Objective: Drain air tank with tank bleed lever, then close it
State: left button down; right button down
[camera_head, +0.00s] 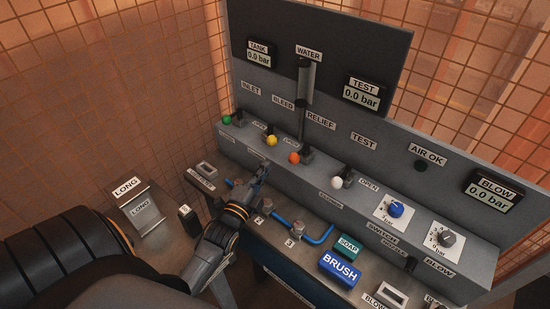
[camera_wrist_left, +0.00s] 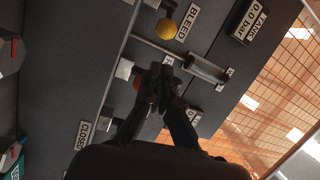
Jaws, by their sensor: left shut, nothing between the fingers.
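The bleed lever has a yellow knob (camera_head: 271,140) and stands in the row of levers under the BLEED label. Its yellow knob also shows in the wrist view (camera_wrist_left: 166,28), beside the BLEED label. My left gripper (camera_head: 264,168) is shut and empty, in front of the lever row and apart from the yellow knob. In the wrist view its fingertips (camera_wrist_left: 161,72) lie below the yellow knob and partly cover the orange relief knob (camera_wrist_left: 143,106). The TANK display (camera_head: 259,55) reads 0.0 bar. I cannot tell whether the bleed lever is open or closed. My right gripper is not in view.
A green inlet knob (camera_head: 227,120), the orange relief knob (camera_head: 294,158) and a white test knob (camera_head: 337,183) share the row. A clear WATER tube (camera_head: 307,82) rises behind. Blue hose (camera_head: 318,240), a SOAP block (camera_head: 348,246) and a BRUSH block (camera_head: 340,268) lie on the bench.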

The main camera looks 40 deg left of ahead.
aim_at(271, 135)
pick_arm(q)
jog(key=w, duration=0.2)
jog(key=w+a+p, duration=0.1)
jog(key=w, duration=0.2)
jog(key=w+p, duration=0.1)
jog(key=w, duration=0.2)
jog(key=shift+w+a+r, duration=0.25)
jog(key=shift+a+r, duration=0.05)
jog(key=shift+a, duration=0.05)
jog(key=shift+w, duration=0.55)
jog(key=shift+w+a+f, duration=0.1)
jog(key=shift+w+a, duration=0.05)
jog(key=shift+w, duration=0.05)
jog(key=shift+s, duration=0.1)
